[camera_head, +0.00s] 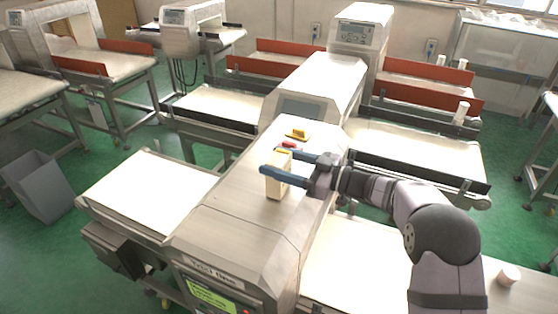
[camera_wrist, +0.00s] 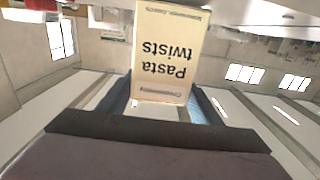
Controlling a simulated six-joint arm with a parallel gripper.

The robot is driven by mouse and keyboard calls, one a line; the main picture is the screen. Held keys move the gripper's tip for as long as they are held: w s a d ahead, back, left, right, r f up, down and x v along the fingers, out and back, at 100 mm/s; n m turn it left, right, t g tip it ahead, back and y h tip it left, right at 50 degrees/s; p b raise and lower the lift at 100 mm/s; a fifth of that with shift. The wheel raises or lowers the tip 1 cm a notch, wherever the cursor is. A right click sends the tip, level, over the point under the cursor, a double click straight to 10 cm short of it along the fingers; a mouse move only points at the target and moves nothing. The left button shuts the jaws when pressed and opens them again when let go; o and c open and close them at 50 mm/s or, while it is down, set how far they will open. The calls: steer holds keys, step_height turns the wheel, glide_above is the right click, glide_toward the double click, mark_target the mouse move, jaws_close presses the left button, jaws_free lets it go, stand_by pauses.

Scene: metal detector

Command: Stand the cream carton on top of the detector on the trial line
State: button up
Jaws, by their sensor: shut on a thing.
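The cream carton (camera_head: 276,188) is upright in my gripper (camera_head: 272,161), over the top of the nearest detector (camera_head: 225,215). Its base is at or just above that surface; I cannot tell if it touches. In the wrist view the carton (camera_wrist: 163,50) shows "Pasta twists" upside down, between the two blue fingers of my gripper (camera_wrist: 160,100). The fingers are shut on its sides. The detector has a green-lit screen (camera_head: 215,297) on its front and a label above it too small to read surely.
A yellow object (camera_head: 298,133) and a red object (camera_head: 288,144) lie on the detector top beyond the carton. Another detector (camera_head: 320,80) stands behind. White belts (camera_head: 150,190) flank the near detector. A white cup-like object (camera_head: 508,275) stands at the lower right.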

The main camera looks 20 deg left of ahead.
steer(key=shift+f, duration=0.15)
steer(key=o, duration=1.2)
steer(key=shift+c, duration=0.2)
steer(key=shift+d, duration=0.1)
steer(key=d+b, duration=0.4)
steer(key=d, duration=0.7)
steer(key=shift+d+b, duration=0.3)
steer(key=shift+d, duration=0.1)
steer(key=shift+w+r, duration=0.1)
steer(key=shift+r, duration=0.1)
